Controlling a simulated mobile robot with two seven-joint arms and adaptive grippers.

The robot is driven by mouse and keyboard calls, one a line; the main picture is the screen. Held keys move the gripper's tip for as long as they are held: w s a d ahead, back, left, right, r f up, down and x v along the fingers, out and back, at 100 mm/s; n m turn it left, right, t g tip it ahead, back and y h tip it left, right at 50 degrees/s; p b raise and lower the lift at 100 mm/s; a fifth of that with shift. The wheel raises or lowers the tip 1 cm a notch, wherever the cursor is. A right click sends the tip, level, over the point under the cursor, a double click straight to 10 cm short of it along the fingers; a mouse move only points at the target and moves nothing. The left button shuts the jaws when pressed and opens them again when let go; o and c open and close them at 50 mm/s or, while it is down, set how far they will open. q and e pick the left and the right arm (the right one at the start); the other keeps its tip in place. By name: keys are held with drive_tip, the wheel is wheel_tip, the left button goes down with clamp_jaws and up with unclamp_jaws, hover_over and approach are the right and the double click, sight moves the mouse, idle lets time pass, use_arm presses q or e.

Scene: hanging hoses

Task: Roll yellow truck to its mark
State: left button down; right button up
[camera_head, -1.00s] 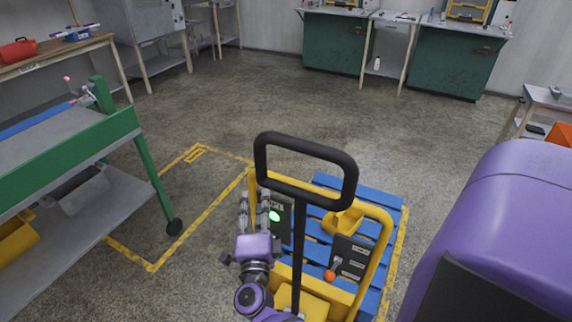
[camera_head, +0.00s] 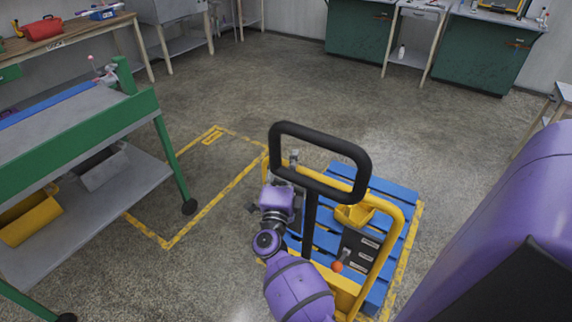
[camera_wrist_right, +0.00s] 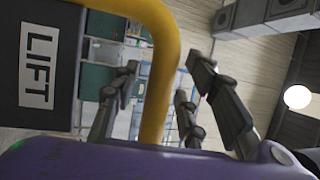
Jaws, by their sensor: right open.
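The yellow truck (camera_head: 404,235) is a pallet truck with a yellow tube frame, a black loop handle (camera_head: 362,172) and a blue pallet (camera_head: 397,192) at its front. A yellow taped rectangle (camera_head: 203,213) on the bare floor lies to its left. A black panel marked LIFT (camera_wrist_right: 40,65) is beside the tube. My left gripper is not in view.
A green-framed bench (camera_head: 163,150) stands left, its wheeled leg (camera_head: 189,206) inside the taped rectangle. Yellow tape (camera_head: 412,240) also edges the pallet's right side. Green cabinets (camera_head: 455,55) line the back wall. The middle floor is clear.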

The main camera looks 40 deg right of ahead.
clamp_jaws()
drive_tip(key=shift+d, duration=0.1)
